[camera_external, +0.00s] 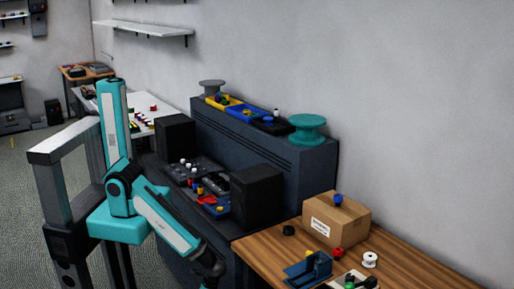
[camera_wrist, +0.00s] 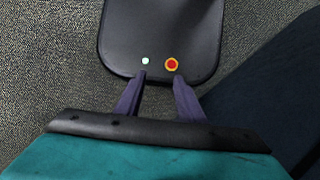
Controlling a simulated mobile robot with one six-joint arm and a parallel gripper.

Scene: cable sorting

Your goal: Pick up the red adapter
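Several small red pieces show in the external view, and I cannot tell which is the red adapter. One red piece (camera_external: 338,252) is on the wooden table in front of the cardboard box. Another red piece (camera_external: 209,199) is among the coloured parts between the two black boxes. My gripper (camera_wrist: 159,78) is open and empty in the wrist view, its two purple fingers apart. It faces a dark panel with a white button and a red-and-yellow button, seemingly part of my own base. No adapter is recognisable there. In the external view my arm's end hangs low, left of the wooden table.
The wooden table (camera_external: 262,248) holds a cardboard box (camera_external: 322,225), a blue holder (camera_external: 307,270) and a white spool (camera_external: 370,260). Two black boxes (camera_external: 176,138) (camera_external: 257,195) flank the parts. A dark cabinet (camera_external: 300,165) behind carries trays and a teal spool (camera_external: 308,128).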

